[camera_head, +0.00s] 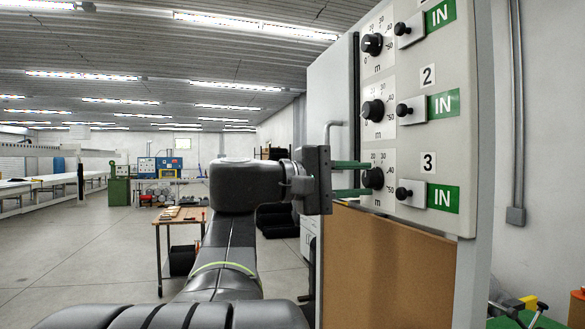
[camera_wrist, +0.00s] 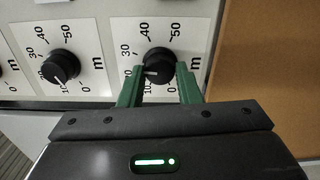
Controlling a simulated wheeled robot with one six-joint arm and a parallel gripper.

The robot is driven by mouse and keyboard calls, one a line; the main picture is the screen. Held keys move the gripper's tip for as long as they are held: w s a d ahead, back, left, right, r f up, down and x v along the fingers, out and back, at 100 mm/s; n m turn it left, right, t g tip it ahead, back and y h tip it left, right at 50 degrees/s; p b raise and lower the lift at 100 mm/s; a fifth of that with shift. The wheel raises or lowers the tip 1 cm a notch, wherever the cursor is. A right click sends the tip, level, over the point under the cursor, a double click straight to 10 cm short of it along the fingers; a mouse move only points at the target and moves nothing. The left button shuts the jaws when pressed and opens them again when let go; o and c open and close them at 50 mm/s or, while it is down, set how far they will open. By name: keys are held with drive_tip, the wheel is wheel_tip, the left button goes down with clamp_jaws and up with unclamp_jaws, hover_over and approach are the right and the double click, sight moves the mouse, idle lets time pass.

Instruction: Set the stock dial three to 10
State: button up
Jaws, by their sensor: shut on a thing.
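Stock dial three (camera_head: 373,178) is a black round knob on a white scale plate marked in m, beside the "3" label on the grey panel. My gripper (camera_head: 366,178) reaches it from the left, with one green finger above and one below the knob. In the wrist view, the two fingers (camera_wrist: 161,82) close on opposite sides of the knob (camera_wrist: 158,62). A small white mark on the knob points to the lower left, toward the low end of the scale. The left finger hides part of the scale there, so the exact reading is unclear.
Dial two (camera_head: 373,110) and dial one (camera_head: 372,44) sit above on the same panel. A small black knob (camera_head: 403,193) and green "IN" sign (camera_head: 443,198) are right of dial three. A brown board (camera_head: 385,265) lies below. Open floor is at left.

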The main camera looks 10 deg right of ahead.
drive_tip(key=n+p, duration=0.1)
drive_tip(key=n, duration=0.1)
drive_tip(key=n+p, duration=0.1)
drive_tip(key=shift+r+n+p, duration=0.2)
drive_tip(key=shift+n+p, duration=0.2)
drive_tip(key=n+p, duration=0.2)
drive_tip(key=n, duration=0.1)
drive_tip(key=shift+f+n, duration=0.1)
drive_tip(key=shift+n, duration=0.2)
drive_tip(key=n, duration=0.3)
drive_tip(key=shift+f+n+p, duration=0.15)
drive_tip(key=shift+n+p, duration=0.15)
drive_tip(key=shift+p, duration=0.1)
drive_tip(key=shift+n, duration=1.6)
drive_tip(key=o, duration=1)
drive_tip(key=shift+c, duration=0.2)
drive_tip(key=shift+a, duration=0.1)
